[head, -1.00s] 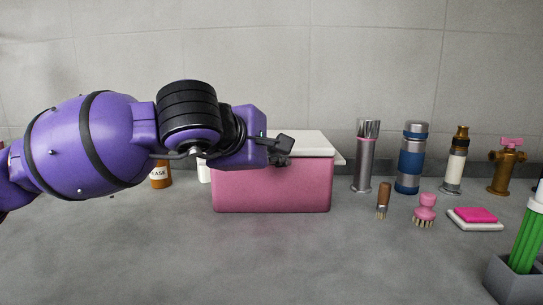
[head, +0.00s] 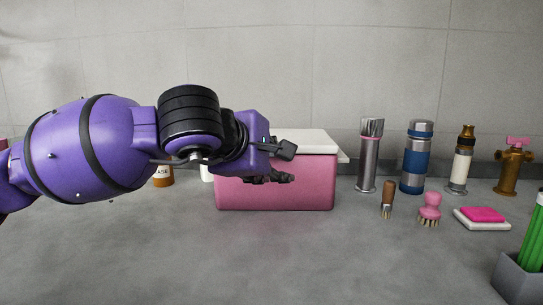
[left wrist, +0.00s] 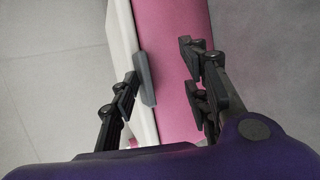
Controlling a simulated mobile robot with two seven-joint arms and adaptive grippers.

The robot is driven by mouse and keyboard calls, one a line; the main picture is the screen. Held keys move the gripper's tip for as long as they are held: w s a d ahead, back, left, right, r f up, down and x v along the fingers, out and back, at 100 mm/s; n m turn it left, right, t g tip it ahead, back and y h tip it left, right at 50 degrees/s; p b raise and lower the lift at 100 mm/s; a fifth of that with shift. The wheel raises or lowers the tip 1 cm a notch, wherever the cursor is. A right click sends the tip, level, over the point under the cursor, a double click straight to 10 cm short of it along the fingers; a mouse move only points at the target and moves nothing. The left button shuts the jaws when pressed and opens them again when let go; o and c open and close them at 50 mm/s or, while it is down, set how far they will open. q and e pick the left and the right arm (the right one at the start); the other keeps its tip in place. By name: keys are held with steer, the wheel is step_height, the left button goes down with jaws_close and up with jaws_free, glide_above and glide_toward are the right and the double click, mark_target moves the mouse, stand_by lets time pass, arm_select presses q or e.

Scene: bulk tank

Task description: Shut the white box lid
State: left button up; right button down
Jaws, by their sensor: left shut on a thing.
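The box has a pink body (head: 300,190) and a white lid (head: 310,143), in the middle of the head view. The lid lies flat or nearly flat over the top; its left part is hidden behind my left arm. My left gripper (head: 278,164) is at the box's front, one finger by the lid's front edge and the other lower, before the pink wall. In the left wrist view the fingers stand apart, one overlapping the white lid edge (left wrist: 125,45), the other over the pink body (left wrist: 170,30). Their exact contact is hard to see. My right gripper is not in view.
Right of the box stand a steel cylinder with a pink band (head: 368,160), a blue flask (head: 417,160), a white-and-brass bottle (head: 461,165) and a brass tap (head: 512,170). Small brushes (head: 430,208) and a pink sponge (head: 482,214) lie nearer.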

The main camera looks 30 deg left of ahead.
arm_select(q)
steer(key=shift+s+f, duration=0.1)
steer(key=shift+f, duration=0.45)
steer(key=r+v, duration=0.1)
steer(key=v, duration=1.1)
